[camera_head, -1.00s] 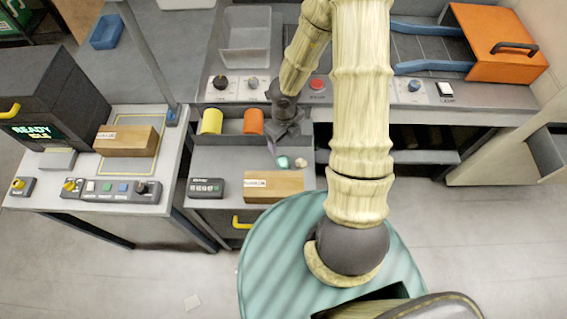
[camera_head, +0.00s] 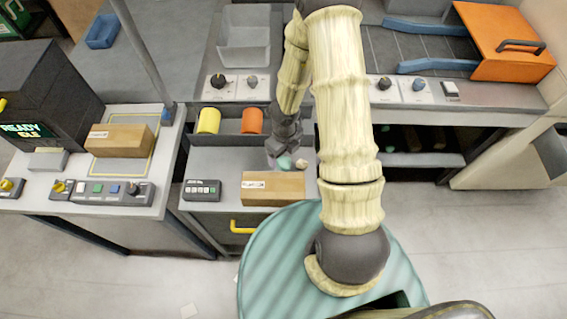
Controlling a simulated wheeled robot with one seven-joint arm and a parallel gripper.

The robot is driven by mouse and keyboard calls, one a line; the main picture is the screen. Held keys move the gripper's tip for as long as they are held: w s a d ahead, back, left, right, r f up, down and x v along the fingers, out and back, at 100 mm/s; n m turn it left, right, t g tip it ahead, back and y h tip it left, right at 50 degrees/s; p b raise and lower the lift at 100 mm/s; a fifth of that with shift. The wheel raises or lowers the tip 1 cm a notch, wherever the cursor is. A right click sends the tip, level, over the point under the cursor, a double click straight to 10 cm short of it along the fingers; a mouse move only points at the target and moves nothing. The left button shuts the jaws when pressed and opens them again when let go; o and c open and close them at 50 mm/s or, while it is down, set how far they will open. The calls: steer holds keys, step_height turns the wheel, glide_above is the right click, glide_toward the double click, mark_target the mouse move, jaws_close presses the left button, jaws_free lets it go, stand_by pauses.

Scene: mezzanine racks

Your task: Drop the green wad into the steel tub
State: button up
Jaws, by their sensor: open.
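The green wad (camera_head: 284,162) lies on the grey bench top, partly hidden by my gripper. My gripper (camera_head: 278,158) is open and points down right at the wad, with its fingers close to it; I cannot tell whether they touch it. A light grey, open-topped tub (camera_head: 244,59), which looks like the steel tub, stands further back on the counter, behind the row of knobs. I see nothing inside it.
A beige wad (camera_head: 301,165) lies just right of the green one. Yellow (camera_head: 209,120) and orange (camera_head: 252,121) rolls lie in a dark trough behind.

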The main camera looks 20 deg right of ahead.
mark_target(284, 161)
step_height(284, 161, down, 5)
steer(key=b, duration=0.3)
steer(key=shift+r, duration=0.1)
steer(key=shift+r, duration=0.1)
steer(key=c, duration=1.1)
steer(key=shift+c, duration=0.2)
step_height(284, 161, up, 18)
steer(key=p, duration=1)
steer(key=shift+p, duration=0.3)
